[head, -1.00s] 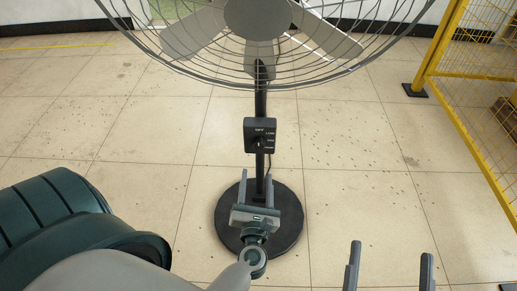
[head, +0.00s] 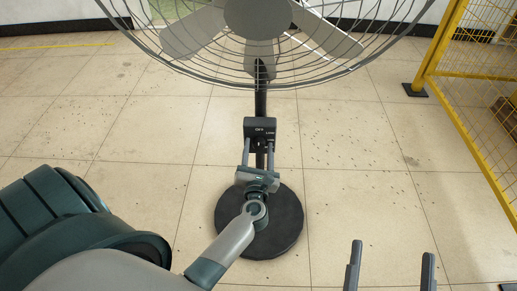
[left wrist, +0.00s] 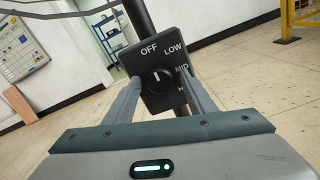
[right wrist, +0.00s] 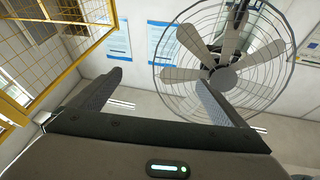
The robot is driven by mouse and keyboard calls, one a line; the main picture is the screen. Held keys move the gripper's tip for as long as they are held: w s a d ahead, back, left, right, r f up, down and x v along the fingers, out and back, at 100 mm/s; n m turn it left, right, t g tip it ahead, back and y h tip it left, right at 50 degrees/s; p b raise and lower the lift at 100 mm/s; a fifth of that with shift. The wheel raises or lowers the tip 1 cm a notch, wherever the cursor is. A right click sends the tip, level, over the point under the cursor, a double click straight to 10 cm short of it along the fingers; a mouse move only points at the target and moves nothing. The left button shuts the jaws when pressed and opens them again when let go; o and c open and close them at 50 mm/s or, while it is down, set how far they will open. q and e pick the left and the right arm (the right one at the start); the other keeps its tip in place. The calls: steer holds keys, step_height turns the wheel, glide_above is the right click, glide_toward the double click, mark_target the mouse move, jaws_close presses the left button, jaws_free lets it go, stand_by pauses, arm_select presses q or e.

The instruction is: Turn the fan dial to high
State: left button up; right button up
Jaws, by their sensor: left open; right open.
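The fan (head: 258,18) stands ahead on a black pole. Its black control box (head: 261,128) is on the pole. In the left wrist view the round dial (left wrist: 160,79) sits on the box face, its white mark pointing up, roughly toward OFF. LOW and MID labels are readable to the right; the lowest label is partly hidden by a finger. My left gripper (head: 258,147) is open in front of the box; in the left wrist view its fingers lie either side of the dial, with no clear grip on it. My right gripper (head: 392,250) is open and empty, away from the fan at the lower right.
The fan's round black base (head: 284,237) rests on the tiled floor. A yellow mesh fence (head: 470,80) stands at the right. The floor between fan and fence is clear. A whiteboard (left wrist: 20,50) and shelving show behind in the left wrist view.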

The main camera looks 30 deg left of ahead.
arm_select(q)
steer(key=c, duration=1)
steer(key=shift+c, duration=0.2)
